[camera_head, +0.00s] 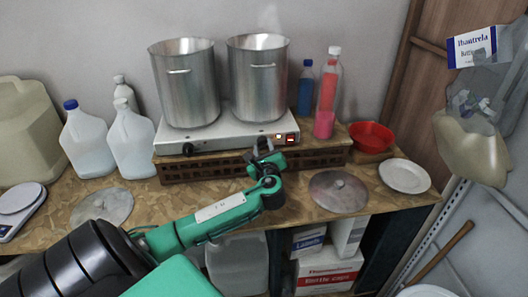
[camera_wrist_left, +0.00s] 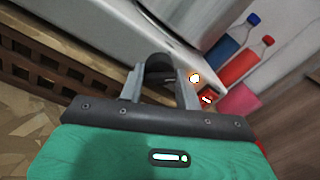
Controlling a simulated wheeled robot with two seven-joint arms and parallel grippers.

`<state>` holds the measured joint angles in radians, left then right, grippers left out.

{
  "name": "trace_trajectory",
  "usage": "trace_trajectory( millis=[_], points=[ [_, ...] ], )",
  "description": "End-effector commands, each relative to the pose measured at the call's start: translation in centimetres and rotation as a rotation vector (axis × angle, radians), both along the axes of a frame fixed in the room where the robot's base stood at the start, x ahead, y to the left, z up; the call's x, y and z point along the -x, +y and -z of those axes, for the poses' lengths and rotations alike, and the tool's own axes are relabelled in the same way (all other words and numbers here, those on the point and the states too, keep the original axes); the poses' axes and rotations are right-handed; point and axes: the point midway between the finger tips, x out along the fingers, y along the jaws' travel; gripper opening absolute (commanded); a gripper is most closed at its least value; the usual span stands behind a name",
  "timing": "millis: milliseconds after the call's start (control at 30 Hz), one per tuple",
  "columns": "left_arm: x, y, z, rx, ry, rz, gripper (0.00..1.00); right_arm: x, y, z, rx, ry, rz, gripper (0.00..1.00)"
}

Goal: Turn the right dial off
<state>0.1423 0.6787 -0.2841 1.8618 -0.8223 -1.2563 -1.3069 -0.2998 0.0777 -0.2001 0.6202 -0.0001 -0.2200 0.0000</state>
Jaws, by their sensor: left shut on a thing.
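A white two-burner hot plate (camera_head: 225,137) stands on a dark slatted crate on the counter. Its left dial (camera_head: 188,148) is black and in plain view. The right dial (camera_wrist_left: 160,68) shows as a dark round knob between my fingers in the left wrist view; in the head view my gripper mostly hides it. My left gripper (camera_head: 262,149) is at the front panel, shut on the right dial, with one finger on each side. My right gripper is not in view.
Two steel pots (camera_head: 186,85) (camera_head: 258,80) stand on the hot plate, with steam above the right one. Blue (camera_head: 305,90) and red (camera_head: 328,90) bottles stand right of it. A lid (camera_head: 338,192), red bowl (camera_head: 371,137) and white plate (camera_head: 404,176) lie at right. White jugs (camera_head: 85,142) stand left.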

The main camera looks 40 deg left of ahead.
Motion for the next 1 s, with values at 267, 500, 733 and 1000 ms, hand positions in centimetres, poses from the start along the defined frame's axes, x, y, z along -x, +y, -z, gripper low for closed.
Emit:
trace_trajectory(
  millis=[267, 500, 733, 1000],
  points=[
    [0.0, -0.1, 0.6, 0.168, -0.206, -0.001, 0.11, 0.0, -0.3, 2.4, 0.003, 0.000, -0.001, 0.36],
    [0.0, -0.1, 0.6, 0.310, -0.384, -0.002, 0.11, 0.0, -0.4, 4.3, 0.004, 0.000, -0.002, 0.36],
    [0.0, -0.1, 0.6, 0.431, -0.535, -0.002, 0.11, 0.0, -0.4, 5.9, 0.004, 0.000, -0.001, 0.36],
    [-0.1, -0.1, 0.5, 0.532, -0.660, -0.002, 0.11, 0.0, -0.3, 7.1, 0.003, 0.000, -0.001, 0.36]
  ],
)
